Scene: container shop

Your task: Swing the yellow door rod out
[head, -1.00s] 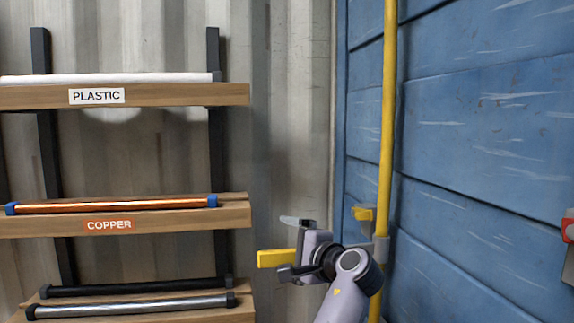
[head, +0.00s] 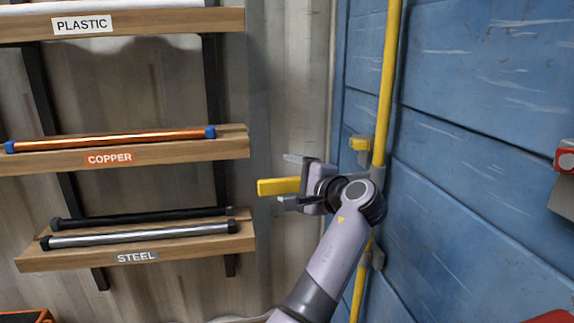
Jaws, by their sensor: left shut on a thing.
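The yellow door rod (head: 387,90) runs upright along the blue wall panel, with a grey collar around it behind my arm. A yellow handle bar (head: 276,187) sticks out to the left at the height of that collar. My left gripper (head: 291,181) is shut on this bar, with its end showing past the fingers. The joint of bar and rod is hidden behind my wrist. A yellow catch (head: 359,143) sits on a grey bracket just left of the rod. My right gripper is out of view.
Shelves at left hold copper (head: 110,140) and steel (head: 140,231) rods, their ends near my gripper's left. A red and grey fixture (head: 566,158) is at the right edge. An orange item (head: 28,316) shows at bottom left. The corrugated wall (head: 290,80) behind is bare.

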